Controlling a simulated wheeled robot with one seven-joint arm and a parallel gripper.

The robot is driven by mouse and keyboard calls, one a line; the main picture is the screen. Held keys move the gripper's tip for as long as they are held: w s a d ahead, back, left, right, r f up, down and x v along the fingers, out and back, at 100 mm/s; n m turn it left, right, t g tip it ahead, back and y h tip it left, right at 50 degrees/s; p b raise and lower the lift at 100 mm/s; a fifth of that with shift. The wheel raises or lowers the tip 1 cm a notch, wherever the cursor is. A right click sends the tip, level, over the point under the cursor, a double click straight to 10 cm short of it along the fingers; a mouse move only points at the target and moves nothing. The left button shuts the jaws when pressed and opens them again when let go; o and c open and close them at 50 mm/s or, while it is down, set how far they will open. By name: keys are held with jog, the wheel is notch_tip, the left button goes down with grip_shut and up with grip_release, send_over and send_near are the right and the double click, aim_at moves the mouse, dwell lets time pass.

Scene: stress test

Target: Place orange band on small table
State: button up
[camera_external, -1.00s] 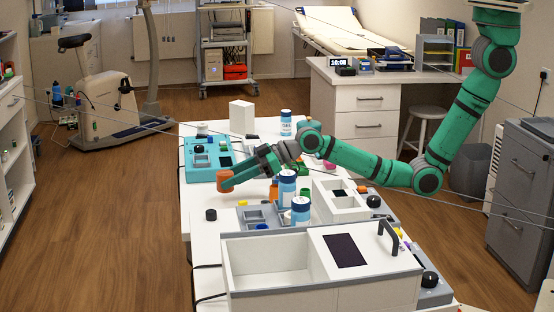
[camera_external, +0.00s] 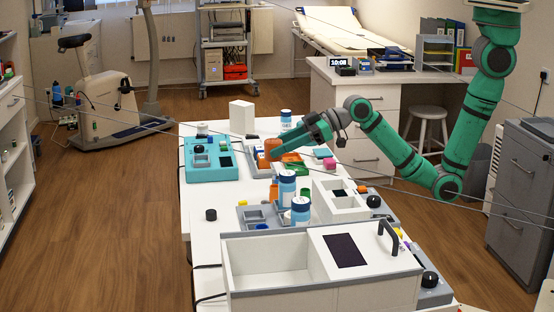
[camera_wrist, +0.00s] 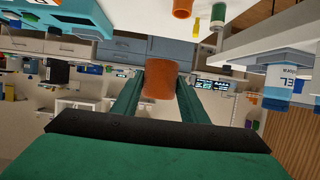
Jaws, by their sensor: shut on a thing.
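My gripper (camera_external: 274,148) is shut on the orange band (camera_wrist: 158,82), an orange ring-like piece seen between my two green fingers in the wrist view. A long white table surface also shows at the top of the wrist view (camera_wrist: 135,22). Which piece is meant by the small table is unclear.
A turquoise box (camera_external: 197,172) stands left of my gripper and a white block (camera_external: 242,115) behind it. A desk (camera_external: 350,108) and a stool (camera_external: 427,112) are at the back right.

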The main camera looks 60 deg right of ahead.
jog(key=w+d+m+t+h, duration=0.2)
jog(key=d+m+h, duration=0.3)
jog(key=d, duration=1.5)
jog(key=w+d+m+t+h, duration=0.2)
jog(key=d+m+h, duration=0.25)
jog(key=d, duration=1.55)
jog(key=s+a+n+y, duration=0.2)
jog(key=a, duration=0.4)
jog(key=x, duration=0.5)
jog(key=f+x, duration=0.1)
jog(key=x, duration=0.4)
jog(key=s+f+x, duration=0.1)
jog(key=x, duration=0.3)
jog(key=shift+w+d+f, duration=0.35)
jog(key=shift+w, duration=0.05)
jog(key=shift+w+f, duration=0.5)
jog(key=shift+f, duration=0.1)
jog(key=shift+w+f, duration=0.1)
jog(key=shift+f, duration=1.55)
